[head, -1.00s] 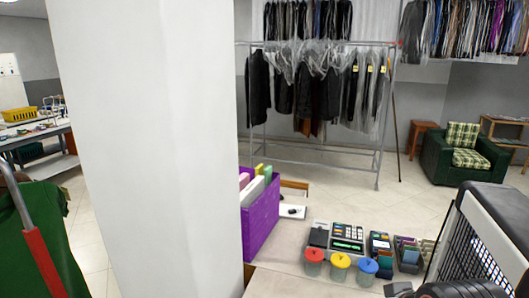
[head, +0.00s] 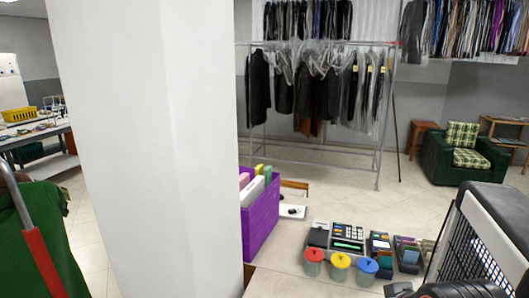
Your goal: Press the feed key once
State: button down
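A grey cash register (head: 347,238) with a keypad and a small green display stands on the counter (head: 283,286) at the lower right. A small unit with a dark top (head: 318,236) sits at its left side. The keys are too small for me to read, so I cannot tell which one is the feed key. My gripper is not seen clearly anywhere. Dark rounded parts show at the bottom right edge, with no fingertips visible.
Red (head: 313,262), yellow (head: 340,267) and blue-lidded (head: 367,272) jars stand before the register. Card holders (head: 407,255) stand to its right, a purple file box (head: 261,217) to its left. A white pillar (head: 145,150) blocks the left middle. A black mesh-sided thing (head: 480,245) is at right.

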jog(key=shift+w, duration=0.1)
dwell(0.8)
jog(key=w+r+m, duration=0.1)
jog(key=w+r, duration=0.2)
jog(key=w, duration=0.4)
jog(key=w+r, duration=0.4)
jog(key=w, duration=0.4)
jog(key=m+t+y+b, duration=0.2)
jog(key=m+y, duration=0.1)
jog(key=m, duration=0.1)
send_over(340, 233)
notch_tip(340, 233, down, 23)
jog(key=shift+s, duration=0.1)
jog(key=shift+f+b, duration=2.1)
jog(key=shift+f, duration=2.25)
